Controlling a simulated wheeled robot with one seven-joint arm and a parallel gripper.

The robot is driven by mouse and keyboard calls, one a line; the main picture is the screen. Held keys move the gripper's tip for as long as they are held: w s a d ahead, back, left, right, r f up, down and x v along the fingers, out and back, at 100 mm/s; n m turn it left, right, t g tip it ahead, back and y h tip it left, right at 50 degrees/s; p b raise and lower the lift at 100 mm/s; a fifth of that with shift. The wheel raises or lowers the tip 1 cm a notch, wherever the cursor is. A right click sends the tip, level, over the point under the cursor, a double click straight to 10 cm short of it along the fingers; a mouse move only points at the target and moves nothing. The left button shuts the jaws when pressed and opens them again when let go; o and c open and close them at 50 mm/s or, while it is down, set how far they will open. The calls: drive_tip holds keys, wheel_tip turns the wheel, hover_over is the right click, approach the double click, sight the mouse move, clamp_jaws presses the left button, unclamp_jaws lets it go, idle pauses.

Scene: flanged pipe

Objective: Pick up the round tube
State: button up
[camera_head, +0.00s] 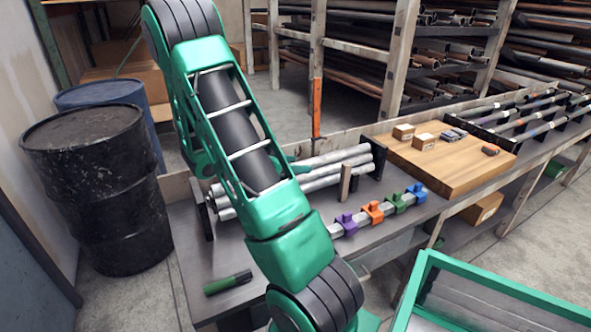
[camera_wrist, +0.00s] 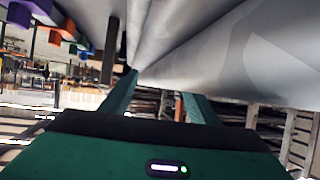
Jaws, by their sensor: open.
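Several grey round tubes (camera_head: 330,172) lie stacked lengthwise in a rack on the workbench, partly hidden behind my arm in the head view. In the wrist view, large grey tube surfaces (camera_wrist: 235,50) fill the top and right, very close to the camera. My gripper (camera_wrist: 160,95) is open, with its two green fingers pointing away along the tubes' direction. The fingers are at or just beside the nearest tubes; I cannot tell whether they touch or straddle one. The fingertips are partly hidden by the tubes.
A rail with purple, orange, green and blue clamps (camera_head: 372,211) stands in front of the rack. A wooden board (camera_head: 450,160) with small boxes lies to the right. A dark green cylinder (camera_head: 228,283) lies at front left. Drums (camera_head: 92,180) stand left; a green-framed bin (camera_head: 480,285) stands front right.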

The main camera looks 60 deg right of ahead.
clamp_jaws()
drive_tip(key=shift+r, duration=0.1)
wheel_tip(320, 180, up, 4)
drive_tip(key=s+a+r, duration=0.4)
drive_tip(key=a+r, duration=0.3)
drive_tip(key=a, duration=0.3)
drive_tip(key=shift+s+a, duration=0.3)
drive_tip(key=shift+s, duration=0.1)
